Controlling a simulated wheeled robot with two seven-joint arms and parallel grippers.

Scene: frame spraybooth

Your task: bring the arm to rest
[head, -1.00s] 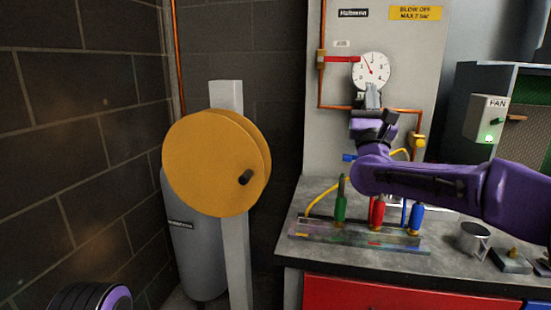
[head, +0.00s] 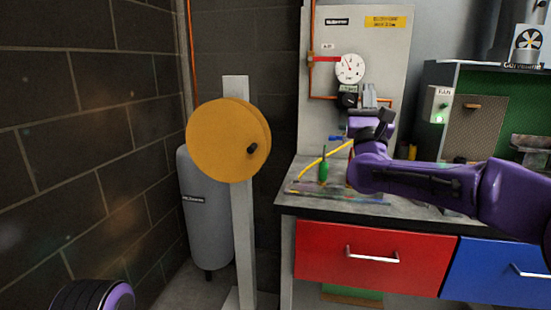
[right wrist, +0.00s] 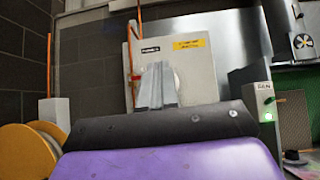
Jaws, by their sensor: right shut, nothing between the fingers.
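My right arm, purple, reaches in from the right in the head view. Its right gripper (head: 369,94) points up in front of the grey panel (head: 392,55), below and right of the pressure gauge (head: 349,69). In the right wrist view the gripper (right wrist: 157,84) has its grey fingers together, with nothing held, and it covers part of the gauge. A dark round knob (head: 347,98) shows just left of the fingers in the head view; I cannot tell whether they touch. My left gripper is out of view.
The bench (head: 300,205) has red (head: 325,245) and blue (head: 480,262) drawers. A green-handled tool (head: 323,172) stands in a clear rack. A yellow reel (head: 222,140) on a post and a grey tank (head: 200,225) stand left. A fan box (head: 437,104) is right.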

